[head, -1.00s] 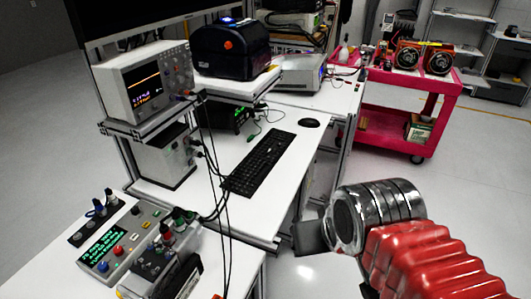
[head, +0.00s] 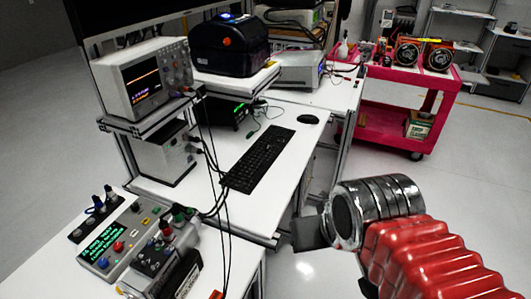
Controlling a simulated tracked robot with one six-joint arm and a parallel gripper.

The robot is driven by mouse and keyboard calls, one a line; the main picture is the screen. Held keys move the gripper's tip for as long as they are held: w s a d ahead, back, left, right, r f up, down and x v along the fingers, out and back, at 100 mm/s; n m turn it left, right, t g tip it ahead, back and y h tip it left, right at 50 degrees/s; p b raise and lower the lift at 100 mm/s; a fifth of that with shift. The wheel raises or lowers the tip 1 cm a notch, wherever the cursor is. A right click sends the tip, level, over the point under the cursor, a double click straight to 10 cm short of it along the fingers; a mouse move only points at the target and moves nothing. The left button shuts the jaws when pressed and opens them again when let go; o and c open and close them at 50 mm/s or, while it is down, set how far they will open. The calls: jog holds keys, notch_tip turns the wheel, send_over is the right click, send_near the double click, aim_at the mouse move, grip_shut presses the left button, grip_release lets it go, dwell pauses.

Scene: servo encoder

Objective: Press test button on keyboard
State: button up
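A black keyboard (head: 258,160) lies on the white desk in the middle of the head view. It is set at a slant, with a cable lying across its near-left edge. I cannot make out a test button on it at this size. My arm, with a metal cylinder and a red ribbed sleeve, shows at the lower right. A dark flat part (head: 309,234) sticks out to its left, apart from the keyboard and below it in the picture; I cannot tell whether it is my gripper's finger, or whether the gripper is open or shut.
A black mouse (head: 308,119) lies beyond the keyboard. An oscilloscope (head: 148,82) stands on a shelf at left. A test box with a green screen (head: 103,243) sits on the near bench (head: 236,262). Black cables hang before the desk. A pink cart (head: 392,118) stands behind at right.

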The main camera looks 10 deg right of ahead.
grip_shut()
jog(key=shift+w, duration=0.1)
dwell(1.3)
